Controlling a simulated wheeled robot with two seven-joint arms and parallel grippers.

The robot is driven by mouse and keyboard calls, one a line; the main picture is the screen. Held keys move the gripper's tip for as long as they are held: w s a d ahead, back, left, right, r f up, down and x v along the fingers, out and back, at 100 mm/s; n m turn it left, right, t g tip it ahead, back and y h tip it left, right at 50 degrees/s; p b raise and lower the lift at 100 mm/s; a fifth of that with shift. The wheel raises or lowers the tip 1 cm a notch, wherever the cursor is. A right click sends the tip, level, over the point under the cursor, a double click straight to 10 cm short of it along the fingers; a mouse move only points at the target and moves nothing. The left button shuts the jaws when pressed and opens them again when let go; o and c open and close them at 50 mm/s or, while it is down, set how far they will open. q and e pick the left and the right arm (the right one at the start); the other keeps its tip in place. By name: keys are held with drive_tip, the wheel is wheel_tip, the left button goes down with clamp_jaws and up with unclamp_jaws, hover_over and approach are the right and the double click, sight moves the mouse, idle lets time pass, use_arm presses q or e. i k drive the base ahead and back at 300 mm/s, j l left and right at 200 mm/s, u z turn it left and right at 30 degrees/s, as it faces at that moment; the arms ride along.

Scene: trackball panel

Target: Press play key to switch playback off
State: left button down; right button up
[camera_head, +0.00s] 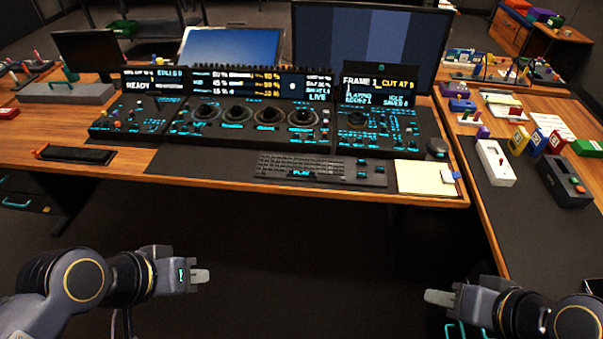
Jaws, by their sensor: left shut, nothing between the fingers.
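The play key (301,173) is a dark key with lit cyan lettering "PLAY" on the front edge of the black keyboard (335,164). The keyboard lies on the wooden desk in front of the console. The small right-hand display (378,90) reads "FRAME 1" and "PLAYING". My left gripper (201,275) is shut and empty, in front of the desk, left of the key and nearer to me. My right gripper (437,297) looks shut and empty, also in front of the desk, to the right. Neither gripper touches anything.
The console (256,128) with several trackballs stands behind the keyboard. A notepad (424,178) lies right of it, and a dark tray (76,154) lies at the left. A side table (530,220) with boxes stands at the right. Space in front of the desk is clear.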

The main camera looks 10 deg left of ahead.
sight(289, 173)
drive_tip(key=i+l+u, duration=0.2)
drive_tip(key=i+l, duration=0.15)
drive_tip(key=i+l+u, duration=0.25)
drive_tip(key=l, duration=0.2)
drive_tip(key=i+l+u, duration=0.2)
drive_tip(key=i+l, duration=0.15)
drive_tip(key=l, duration=0.15)
